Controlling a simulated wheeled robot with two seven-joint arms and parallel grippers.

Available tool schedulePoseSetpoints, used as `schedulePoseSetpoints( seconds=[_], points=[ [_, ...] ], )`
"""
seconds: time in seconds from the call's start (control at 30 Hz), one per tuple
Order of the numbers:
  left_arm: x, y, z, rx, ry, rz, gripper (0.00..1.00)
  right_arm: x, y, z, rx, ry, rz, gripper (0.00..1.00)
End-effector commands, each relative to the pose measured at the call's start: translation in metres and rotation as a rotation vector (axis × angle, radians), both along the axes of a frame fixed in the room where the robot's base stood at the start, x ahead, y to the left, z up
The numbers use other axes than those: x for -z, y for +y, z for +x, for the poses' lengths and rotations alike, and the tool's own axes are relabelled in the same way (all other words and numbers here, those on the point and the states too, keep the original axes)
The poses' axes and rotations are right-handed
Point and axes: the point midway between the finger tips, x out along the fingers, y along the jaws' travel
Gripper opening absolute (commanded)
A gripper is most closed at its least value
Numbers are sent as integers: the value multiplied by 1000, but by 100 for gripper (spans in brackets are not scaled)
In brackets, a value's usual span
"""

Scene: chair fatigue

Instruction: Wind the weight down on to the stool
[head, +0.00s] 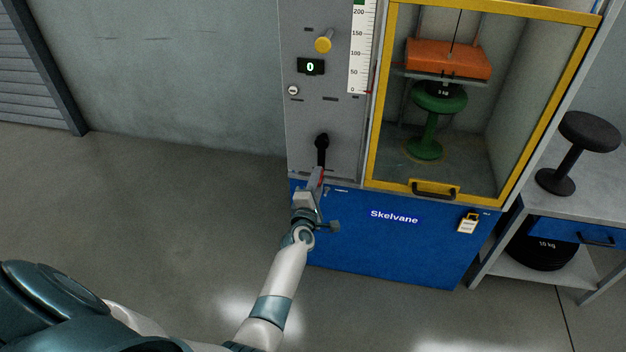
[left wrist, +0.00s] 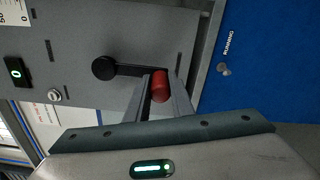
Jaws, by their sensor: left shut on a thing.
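My left gripper (head: 316,184) is shut on the red crank handle, which shows between its fingers in the left wrist view (left wrist: 160,86). The black crank (head: 322,146) is on the grey panel, its arm pointing down in the head view. Behind the yellow-framed window, an orange weight block (head: 447,58) hangs from a thin cable. I cannot tell whether the orange block touches that weight. My right gripper is not in view.
The yellow door frame (head: 376,105) has a black handle (head: 434,190) and looks closed. A display (head: 311,67) reads 0, beside a vertical scale (head: 359,50) and yellow knob (head: 324,41). A bench (head: 590,165) at right carries a black stool (head: 574,150). Floor at left is clear.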

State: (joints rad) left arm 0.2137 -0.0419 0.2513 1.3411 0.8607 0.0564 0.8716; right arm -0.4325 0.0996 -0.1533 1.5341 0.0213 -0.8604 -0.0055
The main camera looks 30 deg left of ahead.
Motion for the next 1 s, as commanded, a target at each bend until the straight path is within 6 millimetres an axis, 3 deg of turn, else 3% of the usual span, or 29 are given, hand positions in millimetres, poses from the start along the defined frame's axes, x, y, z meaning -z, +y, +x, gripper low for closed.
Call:
schedulePoseSetpoints(
  seconds=[0.47,0.5,0.57,1.0],
  points=[
    [2,-5,0,3,-4,-28,0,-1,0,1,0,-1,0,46],
    [2,-5,0,3,-4,-28,23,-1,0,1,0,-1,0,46],
    [2,-5,0,3,-3,-27,38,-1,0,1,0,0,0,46],
    [1,-4,-3,1,-5,-24,40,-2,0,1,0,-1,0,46]
  ],
)
